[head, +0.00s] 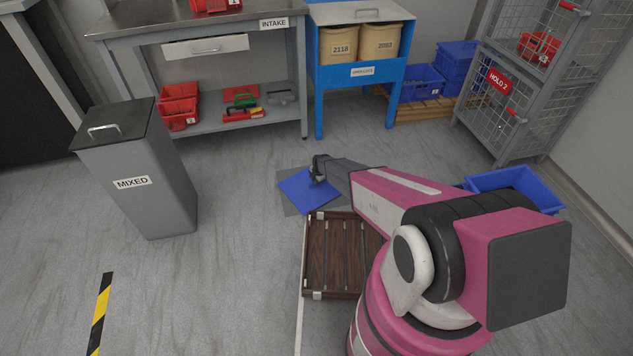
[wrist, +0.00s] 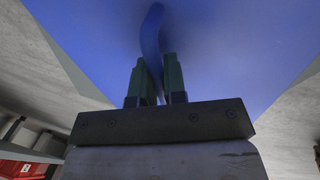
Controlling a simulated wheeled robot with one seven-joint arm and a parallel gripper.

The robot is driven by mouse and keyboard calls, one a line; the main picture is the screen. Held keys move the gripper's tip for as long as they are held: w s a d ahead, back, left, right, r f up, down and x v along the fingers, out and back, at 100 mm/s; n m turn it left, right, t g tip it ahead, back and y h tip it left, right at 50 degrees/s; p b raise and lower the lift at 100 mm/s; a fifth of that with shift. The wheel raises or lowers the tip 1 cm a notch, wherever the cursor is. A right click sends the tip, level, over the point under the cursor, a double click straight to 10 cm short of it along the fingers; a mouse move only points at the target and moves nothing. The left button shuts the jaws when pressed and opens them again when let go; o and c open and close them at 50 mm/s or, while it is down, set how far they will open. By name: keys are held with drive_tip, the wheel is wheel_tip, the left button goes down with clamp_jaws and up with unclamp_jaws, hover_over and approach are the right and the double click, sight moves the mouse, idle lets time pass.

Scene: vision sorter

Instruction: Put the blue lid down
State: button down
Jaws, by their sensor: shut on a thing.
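The blue lid (head: 309,191) is a flat blue panel at the middle of the head view, at the end of my arm. It appears over a grey patch on the floor; I cannot tell whether it touches it. My gripper (head: 318,170) is shut on the lid's handle. In the wrist view the lid (wrist: 230,60) fills the upper part, and the fingers of my gripper (wrist: 155,80) close around its curved blue handle (wrist: 151,35). The gripper hides part of the lid in the head view.
A grey mat (head: 292,205) shows under the lid. A brown slatted platform (head: 331,293) lies just in front. An open blue bin (head: 540,192) stands right of my arm. A grey MIXED bin (head: 150,200) stands left. Floor between the MIXED bin and lid is clear.

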drive_tip(key=shift+f, duration=0.2)
drive_tip(key=c, duration=1.2)
unclamp_jaws()
drive_tip(key=shift+r, duration=0.15)
wheel_tip(320, 180, up, 12)
drive_tip(key=s+d, duration=0.2)
wheel_tip(320, 180, up, 16)
drive_tip(key=m, duration=0.8)
hover_over(319, 187)
drive_tip(key=s+d, duration=0.9)
drive_tip(key=s+d+r+m, duration=0.4)
drive_tip(key=s+r+m, duration=0.2)
drive_tip(key=s+r, duration=0.1)
drive_tip(key=s+d+r+m+g+h, duration=0.1)
drive_tip(key=s+d+r+m, duration=0.3)
drive_tip(key=s+r, duration=0.4)
drive_tip(key=s+d+r+m, duration=0.5)
drive_tip(key=s+r+m, duration=0.2)
drive_tip(key=s+r, duration=0.1)
drive_tip(key=shift+d+r+m+g, duration=0.1)
drive_tip(key=shift+r+m+g, duration=0.25)
drive_tip(key=shift+r, duration=0.3)
